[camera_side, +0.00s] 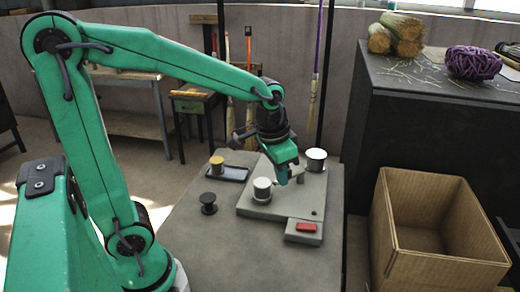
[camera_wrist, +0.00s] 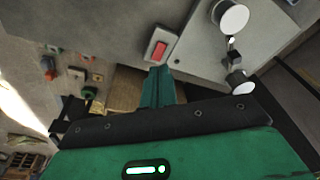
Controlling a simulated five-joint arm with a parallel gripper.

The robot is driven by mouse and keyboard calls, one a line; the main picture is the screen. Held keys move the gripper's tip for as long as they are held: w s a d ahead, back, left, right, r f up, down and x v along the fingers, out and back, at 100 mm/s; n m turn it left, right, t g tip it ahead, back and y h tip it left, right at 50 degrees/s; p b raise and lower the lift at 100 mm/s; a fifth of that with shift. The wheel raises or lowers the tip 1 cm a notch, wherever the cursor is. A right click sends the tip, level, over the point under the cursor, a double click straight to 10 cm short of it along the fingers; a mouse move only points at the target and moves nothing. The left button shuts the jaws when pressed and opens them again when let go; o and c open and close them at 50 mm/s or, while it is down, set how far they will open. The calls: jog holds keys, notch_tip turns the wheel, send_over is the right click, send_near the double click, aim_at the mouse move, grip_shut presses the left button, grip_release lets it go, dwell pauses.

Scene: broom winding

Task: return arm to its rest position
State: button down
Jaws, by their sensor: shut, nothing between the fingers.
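My green arm reaches from the left over the table, and my gripper (camera_side: 284,182) points down over the grey winding base (camera_side: 258,209). I cannot tell whether the tip touches the base. In the wrist view the closed green fingers (camera_wrist: 158,75) point toward a red switch (camera_wrist: 160,50), with two white round tops (camera_wrist: 232,17) to the right. The red switch also shows in the side view (camera_side: 306,227).
A black spool (camera_side: 208,203) and a tray (camera_side: 228,174) with a yellow-topped spool (camera_side: 217,163) are on the table (camera_side: 190,255). An open cardboard box (camera_side: 455,255) stands at right, before a dark bench (camera_side: 385,115) with straw bundles (camera_side: 402,30) and purple cord (camera_side: 473,62).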

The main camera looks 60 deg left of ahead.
jog(key=s+r+n+t, duration=0.1)
jog(key=s+r+t, duration=0.2)
jog(key=s, duration=0.8)
jog(key=shift+s+a+r+n, duration=0.2)
jog(key=shift+a+r+n, duration=0.25)
jog(key=shift+r, duration=0.35)
